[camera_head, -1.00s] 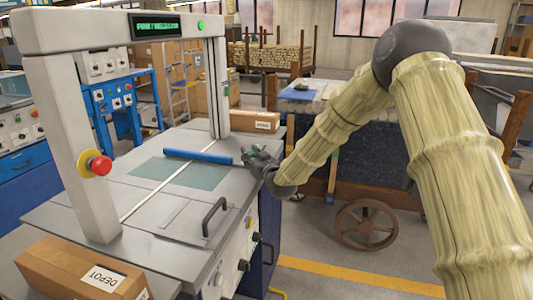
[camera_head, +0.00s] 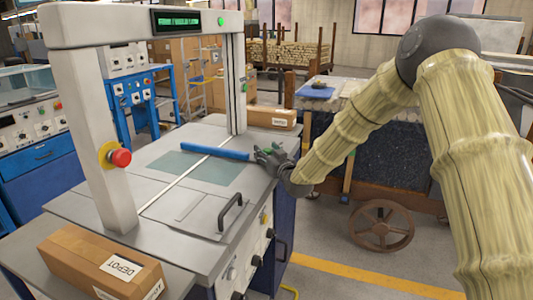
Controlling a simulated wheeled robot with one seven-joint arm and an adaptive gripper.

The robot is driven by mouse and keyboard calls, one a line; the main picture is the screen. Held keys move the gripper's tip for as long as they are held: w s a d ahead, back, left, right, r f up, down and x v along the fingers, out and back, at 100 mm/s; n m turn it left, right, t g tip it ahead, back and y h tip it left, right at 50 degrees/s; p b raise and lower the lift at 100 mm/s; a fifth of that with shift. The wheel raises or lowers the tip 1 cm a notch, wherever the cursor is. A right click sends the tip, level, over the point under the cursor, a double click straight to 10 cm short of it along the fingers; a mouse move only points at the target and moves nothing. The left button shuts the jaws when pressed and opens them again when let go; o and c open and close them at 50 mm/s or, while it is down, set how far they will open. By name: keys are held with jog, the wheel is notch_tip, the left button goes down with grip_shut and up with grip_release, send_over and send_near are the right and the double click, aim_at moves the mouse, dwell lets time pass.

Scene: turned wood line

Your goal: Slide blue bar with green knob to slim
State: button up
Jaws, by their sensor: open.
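The blue bar (camera_head: 215,151) lies across the grey machine table, over the pale strip and the far side of the grey-green panel (camera_head: 193,168). My gripper (camera_head: 263,156) is at the bar's right end, with its fingers spread open. A small green piece (camera_head: 276,147) shows by the fingers and looks like the knob, mostly hidden by my gripper. I cannot tell whether the fingers touch it. No mark reading slim is legible.
A white frame (camera_head: 112,150) with a red button (camera_head: 121,158) and a green-lit display (camera_head: 180,21) spans the table. A black handle (camera_head: 231,212) stands at the table's front right. A DEPOT carton (camera_head: 75,255) sits at the near left, and a wheeled cart (camera_head: 385,165) stands at right.

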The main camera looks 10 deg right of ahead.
jog(key=v, duration=1.1)
jog(key=shift+s, duration=0.3)
jog(key=shift+f, duration=0.1)
